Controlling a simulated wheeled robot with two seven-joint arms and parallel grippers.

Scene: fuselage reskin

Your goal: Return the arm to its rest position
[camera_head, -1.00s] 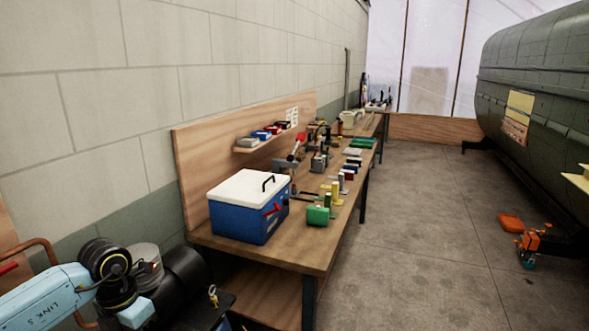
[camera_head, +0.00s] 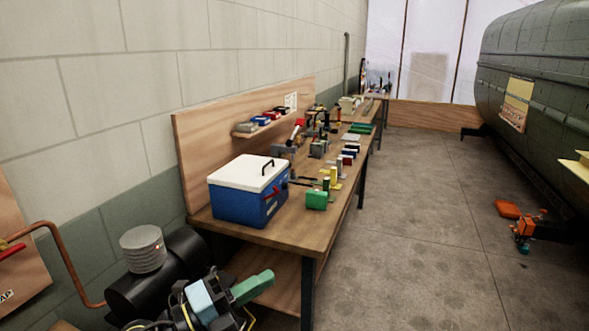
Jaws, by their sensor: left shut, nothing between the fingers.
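My left arm reaches in at the bottom of the head view, left of centre. Its end is a black wrist with a light-blue part and green fingers. The left gripper (camera_head: 262,281) is shut and empty, in front of the near end of the workbench (camera_head: 270,236), beside a black tank. It appears clear of the bench objects. The wrist's lower part is cut off by the bottom edge. My right gripper is not in view.
A blue cooler with a white lid (camera_head: 246,206) and a green box (camera_head: 316,200) stand on the bench. The black tank (camera_head: 160,283) and copper pipe (camera_head: 70,262) are at left. An orange device (camera_head: 523,232) sits near the fuselage (camera_head: 540,80). Mid-floor is clear.

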